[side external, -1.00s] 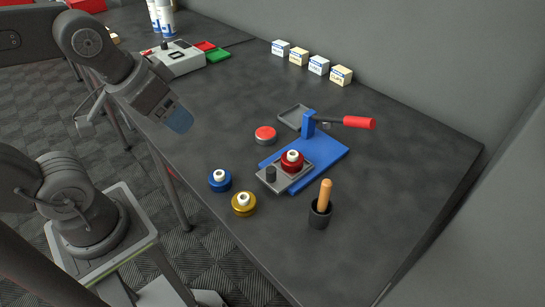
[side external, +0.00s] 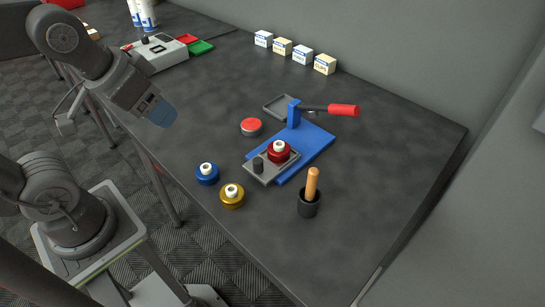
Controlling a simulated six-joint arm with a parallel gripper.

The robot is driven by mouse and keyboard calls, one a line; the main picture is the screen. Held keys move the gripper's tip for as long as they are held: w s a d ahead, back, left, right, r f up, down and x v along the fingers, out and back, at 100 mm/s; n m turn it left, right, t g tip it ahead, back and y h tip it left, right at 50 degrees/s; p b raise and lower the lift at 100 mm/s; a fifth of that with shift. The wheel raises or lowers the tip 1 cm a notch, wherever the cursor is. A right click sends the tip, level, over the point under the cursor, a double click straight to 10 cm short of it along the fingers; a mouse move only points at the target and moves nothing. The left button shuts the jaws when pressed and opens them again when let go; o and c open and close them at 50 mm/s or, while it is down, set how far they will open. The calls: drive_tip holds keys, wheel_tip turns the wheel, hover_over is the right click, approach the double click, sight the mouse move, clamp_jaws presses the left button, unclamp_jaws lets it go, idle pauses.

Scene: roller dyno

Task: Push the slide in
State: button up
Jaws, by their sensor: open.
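The slide (side external: 262,172) is a grey plate with a dark upright knob (side external: 258,165) at its near left end. It sticks out at the near left of a blue press base (side external: 312,146). A red round piece with a white centre (side external: 279,151) sits on the slide. The press has a blue post (side external: 293,113) and a lever with a red handle (side external: 343,110). My gripper (side external: 162,113) is open and empty, above the table's left edge, up and to the left of the slide and well apart from it.
A blue round piece (side external: 206,174) and a yellow one (side external: 232,196) stand left of the slide. A black cup with a wooden handle (side external: 309,204) stands to its right. A red-topped disc (side external: 251,127) and grey tray (side external: 283,107) lie behind. Small boxes (side external: 303,56) line the back.

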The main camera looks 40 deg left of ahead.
drive_tip(key=shift+w+d+r, duration=0.1)
drive_tip(key=shift+w+r, duration=0.05)
drive_tip(key=shift+w, duration=0.05)
drive_tip(key=shift+c, duration=1.3)
drive_tip(key=n+g, duration=0.3)
drive_tip(key=g, duration=0.3)
hover_over(258, 160)
drive_tip(key=f, duration=0.2)
wheel_tip(258, 160, down, 13)
drive_tip(key=shift+f, duration=0.1)
drive_tip(key=shift+c, duration=0.4)
clamp_jaws()
